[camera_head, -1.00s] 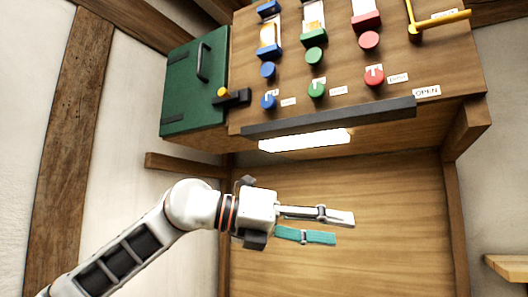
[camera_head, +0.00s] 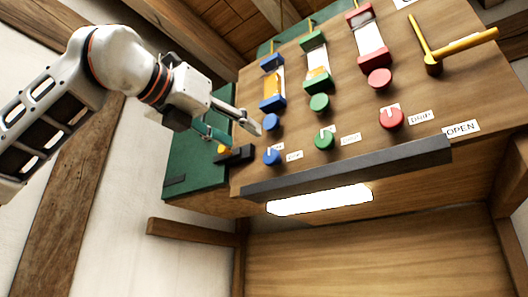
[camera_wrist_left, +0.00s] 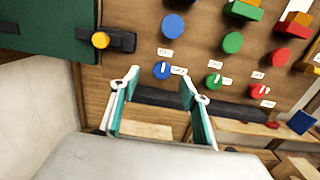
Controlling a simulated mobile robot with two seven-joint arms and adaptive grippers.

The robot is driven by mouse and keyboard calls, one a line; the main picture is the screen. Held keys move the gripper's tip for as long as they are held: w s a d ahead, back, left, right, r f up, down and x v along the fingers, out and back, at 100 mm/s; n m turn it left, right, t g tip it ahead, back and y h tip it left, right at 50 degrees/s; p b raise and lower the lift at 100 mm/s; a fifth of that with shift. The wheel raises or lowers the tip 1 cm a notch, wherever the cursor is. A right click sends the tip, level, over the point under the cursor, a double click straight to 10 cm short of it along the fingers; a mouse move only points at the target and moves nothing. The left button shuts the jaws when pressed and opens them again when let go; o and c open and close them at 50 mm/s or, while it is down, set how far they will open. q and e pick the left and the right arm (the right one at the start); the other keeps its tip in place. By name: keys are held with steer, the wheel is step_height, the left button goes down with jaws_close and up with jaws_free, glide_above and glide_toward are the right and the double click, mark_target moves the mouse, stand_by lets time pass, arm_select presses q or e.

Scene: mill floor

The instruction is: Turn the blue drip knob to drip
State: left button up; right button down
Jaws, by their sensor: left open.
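The blue drip knob (camera_head: 271,156) is the lower blue knob on the wooden panel, with a small white pointer and a white label to its right. In the left wrist view the knob (camera_wrist_left: 161,70) shows just beyond and between my fingertips, its white mark roughly upright. My left gripper (camera_head: 244,136) is open and empty, up at the panel's left side, just left of the blue knobs. In the left wrist view its two teal-lined fingers (camera_wrist_left: 160,80) stand apart. I see no clear contact with the knob. My right gripper is not in view.
Another blue knob (camera_head: 271,121) sits above. Green (camera_head: 324,140) and red (camera_head: 391,117) knobs are to the right. A green door (camera_head: 195,178) with a black latch (camera_head: 238,155) is at left. A dark ledge (camera_head: 350,168) runs below; a yellow lever (camera_head: 460,47) is at upper right.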

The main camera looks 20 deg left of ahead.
mark_target(269, 156)
arm_select(q)
steer(key=x, duration=0.2)
steer(key=f+x, duration=0.1)
steer(key=x, duration=0.4)
steer(key=shift+d+f+p, duration=0.3)
steer(key=shift+d, duration=0.1)
steer(key=shift+w+r, duration=0.15)
steer(key=shift+w, duration=0.1)
steer(key=shift+w+d, duration=0.3)
steer(key=shift+w, duration=0.25)
steer(key=shift+s+a, duration=0.1)
steer(key=shift+s, duration=0.1)
steer(key=c, duration=0.9)
steer(key=shift+c, duration=1)
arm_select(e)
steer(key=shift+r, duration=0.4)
